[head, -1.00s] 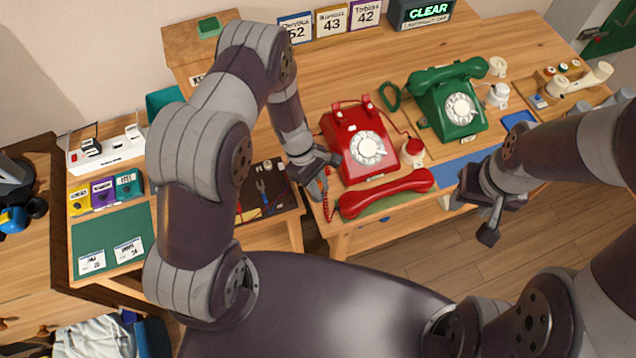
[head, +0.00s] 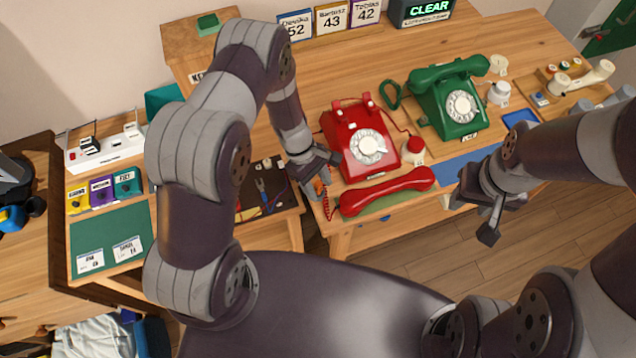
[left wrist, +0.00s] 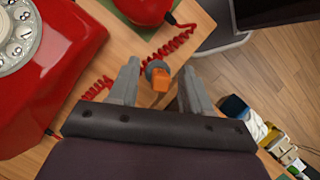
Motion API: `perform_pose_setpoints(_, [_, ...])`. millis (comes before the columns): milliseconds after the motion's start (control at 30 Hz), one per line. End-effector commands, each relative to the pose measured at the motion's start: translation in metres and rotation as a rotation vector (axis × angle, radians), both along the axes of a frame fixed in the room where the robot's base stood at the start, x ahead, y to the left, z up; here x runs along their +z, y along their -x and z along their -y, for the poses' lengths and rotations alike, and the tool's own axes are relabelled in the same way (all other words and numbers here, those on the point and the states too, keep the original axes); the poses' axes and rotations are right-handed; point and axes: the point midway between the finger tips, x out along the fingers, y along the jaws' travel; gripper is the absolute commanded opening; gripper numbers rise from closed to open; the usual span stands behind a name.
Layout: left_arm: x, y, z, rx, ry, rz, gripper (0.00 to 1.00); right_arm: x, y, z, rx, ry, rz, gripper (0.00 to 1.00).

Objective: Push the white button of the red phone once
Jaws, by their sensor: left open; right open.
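The red phone (head: 352,164) sits on the table with its white dial (head: 368,148) facing up; its body also fills the left of the left wrist view (left wrist: 62,95). Small white parts show on its cradle posts (head: 369,100). I cannot tell a separate white button. Its red handset (head: 388,192) lies off the cradle, in front of it. My left gripper (head: 322,174) is open just left of the phone. In the left wrist view its fingers (left wrist: 160,85) stand apart, with a small orange and grey piece (left wrist: 159,78) between or below them. My right gripper (head: 490,212) is open, right of the handset.
A green phone (head: 446,100) stands to the right. A red-topped white jar (head: 413,150) stands beside the red phone. The coiled red cord (left wrist: 100,86) runs near my left fingers. A tool tray (head: 262,190) lies to the left. The table edge is close in front.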

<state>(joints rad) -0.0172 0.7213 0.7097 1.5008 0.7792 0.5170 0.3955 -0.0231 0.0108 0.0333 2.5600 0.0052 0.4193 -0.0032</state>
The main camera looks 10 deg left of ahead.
Motion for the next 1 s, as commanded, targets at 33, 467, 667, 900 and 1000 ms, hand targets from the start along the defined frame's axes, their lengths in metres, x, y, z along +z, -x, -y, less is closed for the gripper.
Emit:
perform_pose_setpoints(33, [0.007, -0.003, -0.002, 0.001, 0.000, 0.005, 0.49, -0.001, 0.000, 0.000, 0.000, 0.000, 0.000, 0.45])
perform_pose_setpoints(467, [0.101, -0.019, -0.038, 0.002, 0.000, 0.004, 0.49, -0.010, 0.000, 0.000, 0.000, 0.000, 0.000, 0.45])
perform_pose_setpoints(667, [0.113, -0.021, -0.043, 0.001, -0.001, 0.001, 0.49, -0.010, 0.000, 0.000, 0.000, 0.000, 0.000, 0.45])
perform_pose_setpoints(900, [0.113, -0.021, -0.042, 0.001, -0.001, 0.001, 0.49, -0.010, 0.000, 0.000, 0.000, 0.000, 0.000, 0.45])
perform_pose_setpoints(1000, [0.113, -0.021, -0.042, 0.000, 0.000, 0.001, 0.49, -0.010, 0.000, 0.000, 0.000, 0.000, 0.000, 0.45])
